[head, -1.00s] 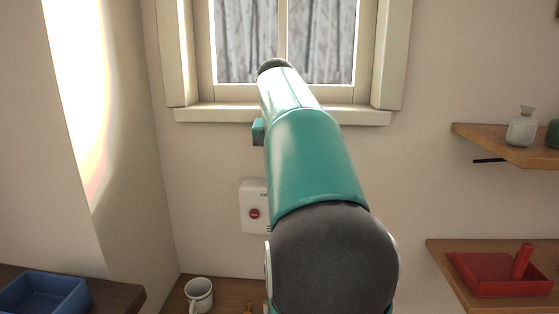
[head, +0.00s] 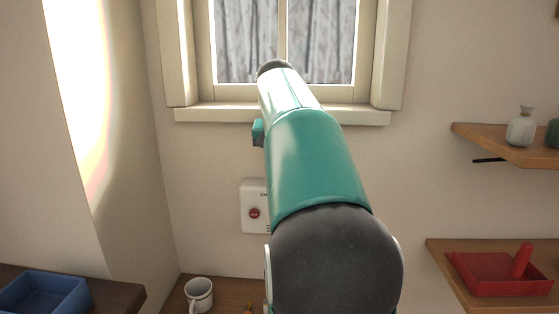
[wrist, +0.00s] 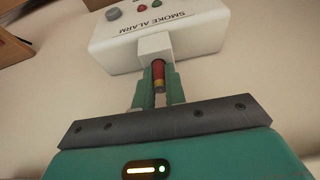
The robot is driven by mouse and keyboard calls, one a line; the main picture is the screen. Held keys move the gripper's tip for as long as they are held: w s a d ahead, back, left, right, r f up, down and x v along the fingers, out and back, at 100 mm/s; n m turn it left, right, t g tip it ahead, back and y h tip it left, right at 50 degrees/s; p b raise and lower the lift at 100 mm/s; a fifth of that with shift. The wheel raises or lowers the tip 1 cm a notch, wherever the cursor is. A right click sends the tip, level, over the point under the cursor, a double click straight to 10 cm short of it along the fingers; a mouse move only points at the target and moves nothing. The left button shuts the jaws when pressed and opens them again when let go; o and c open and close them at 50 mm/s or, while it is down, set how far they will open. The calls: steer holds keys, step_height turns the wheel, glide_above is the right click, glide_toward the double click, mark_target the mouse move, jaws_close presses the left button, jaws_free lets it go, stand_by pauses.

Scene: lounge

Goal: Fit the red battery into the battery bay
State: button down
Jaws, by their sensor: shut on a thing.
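The red battery (wrist: 159,74), with a gold band near its end, is between the two green fingers of my gripper (wrist: 158,92) in the wrist view. My gripper is shut on it. The battery's far end is at a white block, the battery bay (wrist: 156,46), on the white smoke alarm (wrist: 150,28). I cannot tell how far the battery is in the bay. My gripper and the battery are hidden there.
A white mug (head: 199,293) stands on a wooden surface below the alarm. A blue tray (head: 45,294) is at left. A red tray (head: 490,284) and a pale vase (head: 521,128) are on shelves at right. A window sill (head: 190,115) is above the alarm.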

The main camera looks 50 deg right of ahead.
steer(key=shift+f+g+y, duration=0.3)
steer(key=shift+f, duration=1.2)
steer(key=c, duration=1.5)
jaws_free()
steer(key=shift+v, duration=0.75)
steer(key=shift+o, duration=0.7)
steer(key=shift+w+r, duration=0.15)
steer(key=shift+r, duration=0.1)
steer(key=shift+a+r, duration=0.2)
steer(key=shift+r, duration=0.05)
steer(key=shift+s+a+r, duration=0.1)
steer(key=shift+s+r, duration=0.4)
steer(key=shift+r, duration=0.05)
steer(key=shift+w+a+r, duration=0.1)
steer(key=shift+a+r, duration=0.05)
steer(key=shift+r, duration=0.35)
steer(key=shift+v, duration=0.85)
